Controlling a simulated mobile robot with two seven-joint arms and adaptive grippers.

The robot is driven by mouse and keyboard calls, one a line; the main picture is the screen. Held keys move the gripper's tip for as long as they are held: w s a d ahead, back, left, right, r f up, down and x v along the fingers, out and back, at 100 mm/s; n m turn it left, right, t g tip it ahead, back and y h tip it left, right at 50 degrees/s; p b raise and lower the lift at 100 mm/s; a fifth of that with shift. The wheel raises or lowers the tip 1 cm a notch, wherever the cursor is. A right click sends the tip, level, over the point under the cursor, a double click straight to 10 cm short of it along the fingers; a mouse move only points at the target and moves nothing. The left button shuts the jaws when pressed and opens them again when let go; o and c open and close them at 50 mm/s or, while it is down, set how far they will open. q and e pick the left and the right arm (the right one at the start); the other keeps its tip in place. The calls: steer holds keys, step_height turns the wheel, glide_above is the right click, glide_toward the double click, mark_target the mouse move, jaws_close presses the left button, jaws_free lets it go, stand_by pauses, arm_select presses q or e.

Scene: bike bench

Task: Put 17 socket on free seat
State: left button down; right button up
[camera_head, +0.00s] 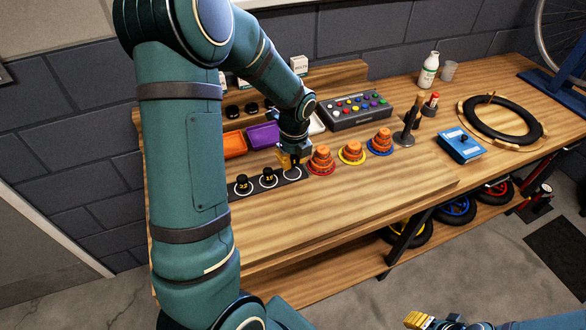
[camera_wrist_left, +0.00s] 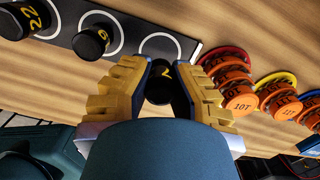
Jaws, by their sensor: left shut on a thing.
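My left gripper (camera_head: 291,160) is shut on a black socket over the right end of the dark socket strip (camera_head: 255,192). In the left wrist view the socket (camera_wrist_left: 159,88) sits between the yellow fingers (camera_wrist_left: 160,82), with part of a yellow mark showing; the full number is hidden. The free seat (camera_wrist_left: 160,46), a white ring on the strip, lies just beyond the fingertips. Whether the socket touches the strip, I cannot tell. A socket marked 22 (camera_wrist_left: 22,19) and another socket (camera_wrist_left: 92,42) stand on neighbouring rings. My right gripper (camera_head: 418,320) is at the bottom edge, its opening unclear.
Orange stacked cogs on red (camera_head: 321,162), yellow (camera_head: 352,153) and blue (camera_head: 381,143) rings stand right of the strip. Orange (camera_head: 233,145) and purple (camera_head: 263,136) bins lie behind it. A grey button box (camera_head: 358,112) is farther back. The bench front is clear.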

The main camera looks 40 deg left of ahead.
mark_target(293, 165)
arm_select(q)
steer(key=shift+f+b, duration=0.3)
steer(key=shift+f, duration=1.35)
steer(key=shift+f, duration=0.1)
steer(key=c, duration=1)
jaws_free()
steer(key=shift+c, duration=0.2)
steer(key=shift+r, duration=0.25)
steer(key=r, duration=0.4)
steer(key=r+p, duration=0.1)
steer(key=r, duration=0.3)
steer(key=d+r+p, duration=0.1)
steer(key=r, duration=0.2)
steer(key=shift+s+r, duration=0.1)
steer(key=shift+r, duration=0.3)
steer(key=shift+s+f, duration=0.1)
